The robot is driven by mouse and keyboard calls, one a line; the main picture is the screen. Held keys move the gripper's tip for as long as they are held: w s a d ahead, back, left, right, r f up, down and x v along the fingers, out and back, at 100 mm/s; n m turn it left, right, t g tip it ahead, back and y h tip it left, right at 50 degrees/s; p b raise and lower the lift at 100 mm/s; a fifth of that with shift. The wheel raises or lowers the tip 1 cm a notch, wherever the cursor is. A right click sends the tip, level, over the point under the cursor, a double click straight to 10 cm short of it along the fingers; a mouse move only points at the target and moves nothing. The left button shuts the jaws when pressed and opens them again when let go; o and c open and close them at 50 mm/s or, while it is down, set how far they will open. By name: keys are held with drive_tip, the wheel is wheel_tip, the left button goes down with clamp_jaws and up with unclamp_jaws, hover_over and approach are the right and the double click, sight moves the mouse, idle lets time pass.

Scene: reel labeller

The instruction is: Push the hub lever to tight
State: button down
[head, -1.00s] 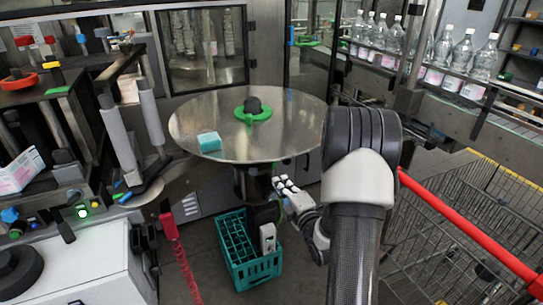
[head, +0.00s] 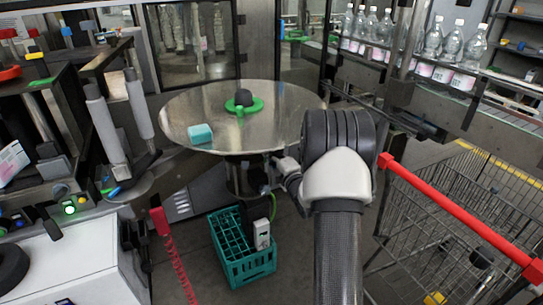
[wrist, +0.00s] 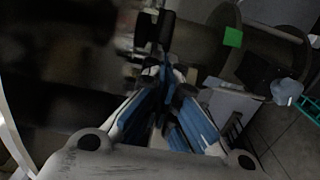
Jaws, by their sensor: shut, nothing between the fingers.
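The large round metal disc (head: 185,105) stands in the middle of the head view. At its hub is a green ring with a short green lever (head: 240,112) under a dark knob (head: 243,97). I cannot read any tight marking. My gripper (head: 282,162) is at the disc's front right edge, low and partly hidden by my arm, apart from the hub. In the wrist view my gripper (wrist: 170,75) shows blue-padded fingers, shut and empty, against a dark background. The hub lever cannot be made out there.
A teal block (head: 200,133) lies on the disc's front left. A teal crate (head: 245,268) stands on the floor below. A cart with a red handle (head: 455,210) is at the right. Bottles (head: 440,42) line the conveyor behind. Rollers (head: 105,125) stand at the left.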

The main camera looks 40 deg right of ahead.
drive_tip(key=shift+d, duration=0.1)
drive_tip(key=shift+s+d+r+n+y, duration=0.1)
drive_tip(key=shift+d+n+y, duration=0.2)
drive_tip(key=shift+d, duration=0.65)
drive_tip(key=shift+s+d+f+n+y, duration=0.15)
drive_tip(key=shift+d+y, duration=0.2)
drive_tip(key=shift+d, duration=0.6)
drive_tip(key=shift+s+d+r+n+y, duration=0.15)
drive_tip(key=shift+d+n+y, duration=0.15)
drive_tip(key=shift+d, duration=0.65)
